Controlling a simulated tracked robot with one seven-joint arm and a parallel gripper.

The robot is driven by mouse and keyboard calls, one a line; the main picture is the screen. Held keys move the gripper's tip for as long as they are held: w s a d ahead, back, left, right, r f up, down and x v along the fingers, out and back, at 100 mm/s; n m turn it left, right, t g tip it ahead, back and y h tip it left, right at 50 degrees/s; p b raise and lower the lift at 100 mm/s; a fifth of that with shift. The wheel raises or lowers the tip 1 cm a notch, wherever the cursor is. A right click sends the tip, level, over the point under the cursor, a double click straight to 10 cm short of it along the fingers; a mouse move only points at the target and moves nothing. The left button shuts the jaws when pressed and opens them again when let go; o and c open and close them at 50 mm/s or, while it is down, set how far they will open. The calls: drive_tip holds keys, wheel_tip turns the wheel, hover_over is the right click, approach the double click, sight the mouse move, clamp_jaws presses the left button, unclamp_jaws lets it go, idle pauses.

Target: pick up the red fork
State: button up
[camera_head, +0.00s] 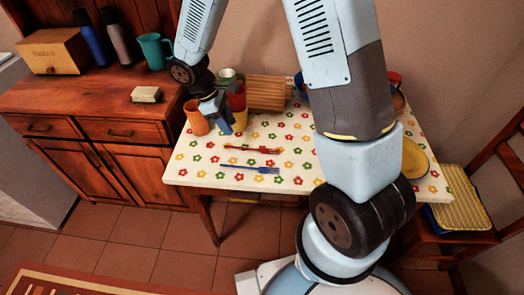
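The red fork (253,149) lies flat on the flower-patterned table (300,180), near the middle of its left part. My gripper (222,122) hangs over the back left of the table, beside the cups, to the left of and behind the red fork. It is apart from the fork. The fingers are small and dark here, and whether they are open or shut does not show clearly. A blue fork (250,169) lies in front of the red fork, roughly parallel to it.
An orange cup (195,118), a red cup (237,101) and a yellow cup (240,121) stand close around my gripper. A slatted wooden box (266,93) is behind. A yellow plate (414,158) lies at right, partly behind my arm. The table around the forks is clear.

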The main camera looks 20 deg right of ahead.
sight(244, 148)
drive_tip(key=x, duration=1)
drive_tip(key=shift+w+f, duration=0.15)
clamp_jaws()
